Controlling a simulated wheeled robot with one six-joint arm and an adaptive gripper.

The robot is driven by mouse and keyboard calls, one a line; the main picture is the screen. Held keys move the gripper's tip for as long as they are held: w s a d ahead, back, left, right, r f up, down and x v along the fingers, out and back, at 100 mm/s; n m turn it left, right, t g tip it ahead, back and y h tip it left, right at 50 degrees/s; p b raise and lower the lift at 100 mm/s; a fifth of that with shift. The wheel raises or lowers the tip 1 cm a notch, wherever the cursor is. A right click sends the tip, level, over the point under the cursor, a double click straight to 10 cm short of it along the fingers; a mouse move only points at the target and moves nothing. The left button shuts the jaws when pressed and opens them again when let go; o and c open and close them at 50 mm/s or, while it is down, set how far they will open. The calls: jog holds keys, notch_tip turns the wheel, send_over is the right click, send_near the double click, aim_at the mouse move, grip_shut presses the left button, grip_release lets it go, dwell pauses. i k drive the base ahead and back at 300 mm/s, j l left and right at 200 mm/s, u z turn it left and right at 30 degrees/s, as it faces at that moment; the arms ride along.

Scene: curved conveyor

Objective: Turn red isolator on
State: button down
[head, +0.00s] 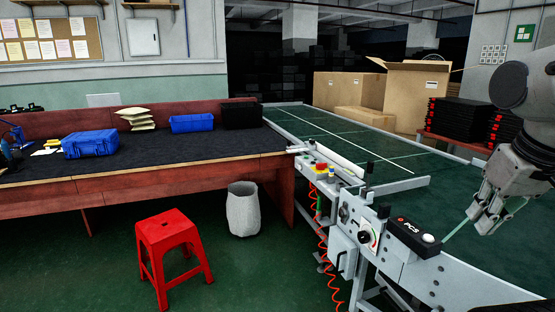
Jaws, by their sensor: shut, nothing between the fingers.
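A black box marked PC3 (414,237) with a white button stands on the conveyor edge between knob and gripper. A red-and-yellow button (321,168) sits further back. A workbench (150,190), red stool (172,238) and bin (242,210) stand left.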

aim_at(321, 166)
jog(key=i+j+z, duration=0.1)
jog(key=i+j, duration=0.35)
jog(key=i+j+z, duration=0.15)
jog(key=i+j, duration=0.35)
jog(key=i, duration=0.15)
jog(key=i+j+z, duration=0.1)
jog(key=i+j, duration=0.45)
jog(key=i+j+z, duration=0.15)
jog(key=i+j, duration=0.35)
jog(key=i+j+z, duration=0.1)
jog(key=i+j, duration=0.35)
jog(key=j, duration=0.35)
